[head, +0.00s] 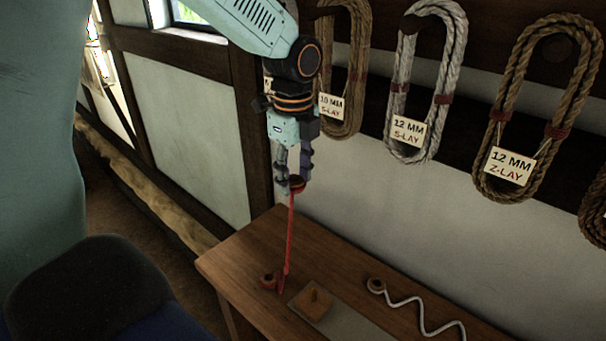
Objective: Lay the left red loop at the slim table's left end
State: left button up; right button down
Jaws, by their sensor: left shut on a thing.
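My left gripper (294,182) is shut on the upper end of a red loop (290,238), over the left part of the slim wooden table (245,262). A small round brown piece sits at the gripped end. The red length hangs nearly straight down from the fingers. Its lower end, with another round brown piece (268,281), is at the tabletop near the table's left end; I cannot tell how firmly it rests there. My right gripper is not in view.
A square plate with a wooden peg (312,302) lies right of the red loop. A wavy white cord (420,310) with a round brown end lies farther right. Labelled rope coils (425,80) hang on the wall behind. A dark rounded shape (88,285) stands at the lower left.

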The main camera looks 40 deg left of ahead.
pick_arm(q)
jog(key=shift+w+a, duration=0.1)
jog(key=shift+a, duration=0.35)
jog(key=shift+w+a+r+p, duration=0.15)
jog(key=shift+w+a+p, duration=0.1)
jog(key=shift+a+p, duration=0.35)
jog(key=w+a+p, duration=0.2)
jog(key=a+p, duration=0.1)
jog(key=a, duration=0.4)
jog(key=shift+w+f+p, duration=0.2)
jog(key=shift+p, duration=0.15)
